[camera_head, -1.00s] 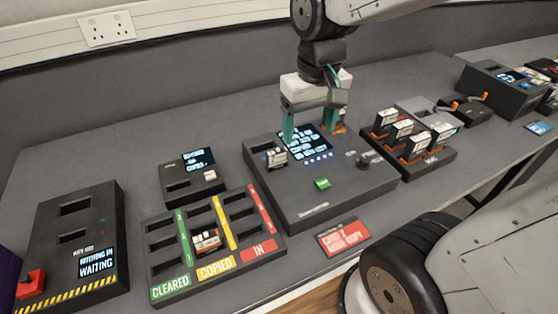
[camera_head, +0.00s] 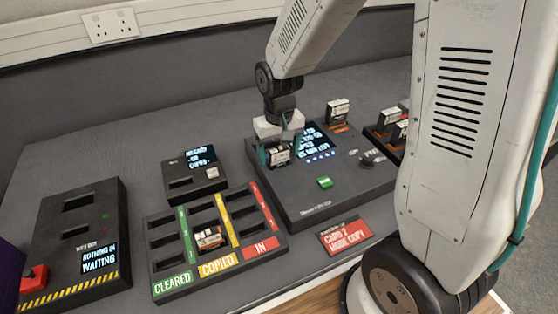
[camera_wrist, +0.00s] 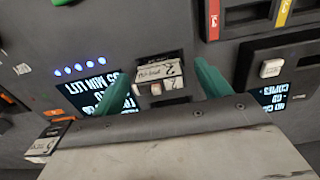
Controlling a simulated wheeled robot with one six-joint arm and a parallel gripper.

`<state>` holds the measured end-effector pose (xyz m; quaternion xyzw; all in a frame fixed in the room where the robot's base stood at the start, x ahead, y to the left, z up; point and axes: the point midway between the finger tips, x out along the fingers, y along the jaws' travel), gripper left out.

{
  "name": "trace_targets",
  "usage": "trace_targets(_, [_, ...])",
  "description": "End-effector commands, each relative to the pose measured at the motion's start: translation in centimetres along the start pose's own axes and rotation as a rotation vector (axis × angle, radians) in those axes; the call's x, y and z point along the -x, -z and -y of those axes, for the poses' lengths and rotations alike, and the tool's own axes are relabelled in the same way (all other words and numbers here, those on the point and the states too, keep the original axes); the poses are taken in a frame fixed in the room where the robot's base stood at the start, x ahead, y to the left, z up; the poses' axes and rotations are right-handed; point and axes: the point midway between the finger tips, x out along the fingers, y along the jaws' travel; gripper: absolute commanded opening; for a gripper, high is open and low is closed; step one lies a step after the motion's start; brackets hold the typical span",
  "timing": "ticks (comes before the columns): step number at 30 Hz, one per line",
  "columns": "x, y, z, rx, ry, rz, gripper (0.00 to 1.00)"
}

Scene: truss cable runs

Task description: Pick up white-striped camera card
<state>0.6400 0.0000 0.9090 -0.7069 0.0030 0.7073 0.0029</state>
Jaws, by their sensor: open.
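My gripper (camera_wrist: 162,88) is open, pointing down over the left slot of the dark copier station (camera_head: 310,193). Its teal fingers stand on either side of a small card (camera_wrist: 158,72) with a white label, seated in that slot; this card also shows in the head view (camera_head: 278,157). I cannot see a closed contact between fingers and card. Another white-labelled card (camera_head: 338,110) stands upright in the station's right rear slot and shows at the lower left of the wrist view (camera_wrist: 45,146). The stripe colours are too small to tell surely.
A sorting tray (camera_head: 172,288) marked CLEARED, COPIED and IN holds one card (camera_head: 208,238) in its middle column. A small display box (camera_head: 180,183) stands behind it. A box with a red button (camera_head: 98,200) is at left. A card rack (camera_head: 373,138) is partly hidden by my arm.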

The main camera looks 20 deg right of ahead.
Motion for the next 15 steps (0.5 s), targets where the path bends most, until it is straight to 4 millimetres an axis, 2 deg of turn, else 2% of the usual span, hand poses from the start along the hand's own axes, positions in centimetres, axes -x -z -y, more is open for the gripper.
trace_targets(4, [-1.5,0.0,0.0,0.000,0.000,0.001,0.76])
trace_targets(11, [-1.7,0.0,-0.1,-0.001,0.000,-0.001,0.76])
trace_targets(12, [-1.7,0.0,-0.1,-0.001,0.000,-0.001,0.74])
trace_targets(15, [-1.7,0.0,-0.1,-0.001,0.000,-0.001,0.46])
